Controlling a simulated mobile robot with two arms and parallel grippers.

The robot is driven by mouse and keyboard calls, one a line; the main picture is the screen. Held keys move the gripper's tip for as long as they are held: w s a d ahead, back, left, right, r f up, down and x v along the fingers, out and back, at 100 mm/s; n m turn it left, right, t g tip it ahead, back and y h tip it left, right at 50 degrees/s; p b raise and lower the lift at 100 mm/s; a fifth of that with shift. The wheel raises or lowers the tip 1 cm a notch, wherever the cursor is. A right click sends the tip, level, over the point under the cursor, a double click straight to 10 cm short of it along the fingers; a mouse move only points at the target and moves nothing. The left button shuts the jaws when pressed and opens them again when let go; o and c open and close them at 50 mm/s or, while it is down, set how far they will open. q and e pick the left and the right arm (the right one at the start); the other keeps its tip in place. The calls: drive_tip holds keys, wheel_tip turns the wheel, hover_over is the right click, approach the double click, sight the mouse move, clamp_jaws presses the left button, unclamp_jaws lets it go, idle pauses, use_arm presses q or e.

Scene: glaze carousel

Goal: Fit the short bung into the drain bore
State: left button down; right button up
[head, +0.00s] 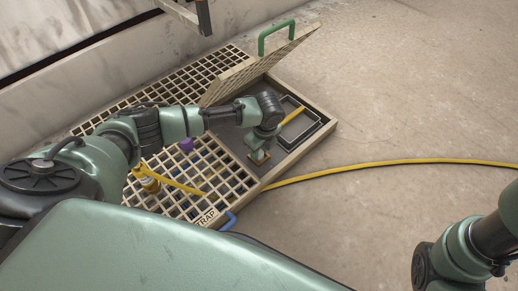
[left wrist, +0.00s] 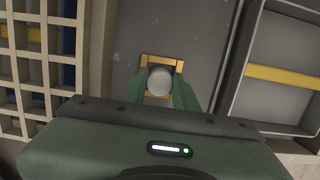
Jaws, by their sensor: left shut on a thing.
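My left gripper (head: 259,157) is down inside the open grated pit at its near right part. In the left wrist view its green fingers (left wrist: 159,92) are shut on a short grey, round-topped piece, which looks like the bung (left wrist: 160,78). The bung sits directly over a square brass-coloured plate (left wrist: 148,61) on the dark pit floor. The plate likely surrounds the drain bore, but the bung and fingers cover its middle. I cannot tell whether the bung is in the bore or just above it. My right gripper is out of view.
A raised grate lid (head: 262,66) with a green handle (head: 276,37) stands behind my left arm. A tray (head: 311,111) with a yellow bar lies right of the gripper. A yellow hose (head: 400,162) crosses the floor.

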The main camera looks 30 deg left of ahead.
use_arm(q)
drive_tip(key=shift+s+a+f, duration=0.1)
drive_tip(key=shift+f, duration=0.35)
drive_tip(key=c, duration=1.1)
unclamp_jaws()
drive_tip(key=shift+f, duration=0.1)
drive_tip(key=shift+r, duration=0.3)
wheel_tip(320, 180, up, 13)
drive_tip(key=d+p, duration=0.2)
drive_tip(key=p, duration=0.6)
drive_tip(key=shift+s+f, duration=0.2)
